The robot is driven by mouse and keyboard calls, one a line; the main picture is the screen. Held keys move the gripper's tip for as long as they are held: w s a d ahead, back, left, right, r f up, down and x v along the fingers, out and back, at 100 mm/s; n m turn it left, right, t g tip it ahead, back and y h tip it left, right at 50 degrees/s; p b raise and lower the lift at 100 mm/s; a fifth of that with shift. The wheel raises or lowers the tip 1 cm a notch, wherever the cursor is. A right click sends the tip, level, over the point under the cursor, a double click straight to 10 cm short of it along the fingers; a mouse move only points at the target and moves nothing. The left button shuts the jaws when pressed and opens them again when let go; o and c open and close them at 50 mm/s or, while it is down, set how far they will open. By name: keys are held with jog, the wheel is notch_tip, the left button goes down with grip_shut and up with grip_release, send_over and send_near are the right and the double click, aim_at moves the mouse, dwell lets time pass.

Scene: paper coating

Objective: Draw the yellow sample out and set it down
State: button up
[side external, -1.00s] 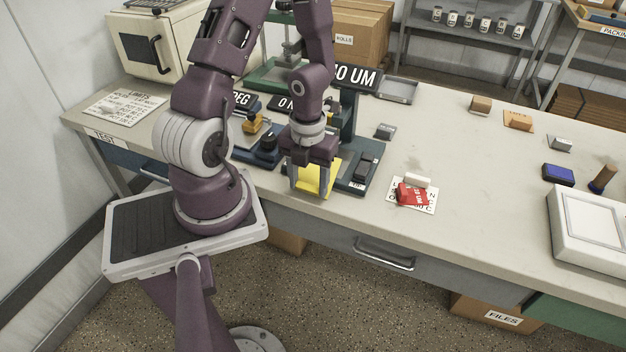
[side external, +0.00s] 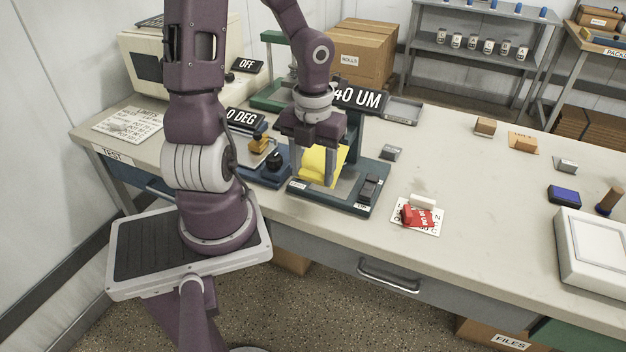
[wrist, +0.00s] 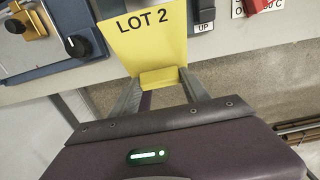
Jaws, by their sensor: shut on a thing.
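The yellow sample is a sheet (side external: 322,163) marked LOT 2 with a small yellow block at its near edge. It also shows in the wrist view (wrist: 145,42). My gripper (wrist: 163,80) is shut on that block, a finger on each side. In the side view my gripper (side external: 318,172) holds the sample above the blue-framed bed of the thickness gauge (side external: 330,201). The sheet looks tilted, and its far part is hidden behind my wrist. The gauge's display (side external: 357,98) reads 40 UM. I cannot tell whether the sheet still touches the bed.
A blue device with a black knob (side external: 274,161) stands left of the gauge. A red tagged piece (side external: 414,215) and a white block lie on a lettered card (side external: 432,228) at right. A small grey block (side external: 391,152) stands behind. The middle of the table is bare.

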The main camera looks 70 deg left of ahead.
jog(key=d+f, duration=0.1)
jog(key=f, duration=0.1)
jog(key=s+d+f, duration=0.1)
jog(key=f, duration=0.2)
jog(key=d+f, duration=0.1)
jog(key=f, duration=0.2)
jog(key=shift+s+f, duration=0.15)
jog(key=shift+f, duration=0.05)
dwell(0.4)
notch_tip(320, 180, up, 6)
dwell(0.7)
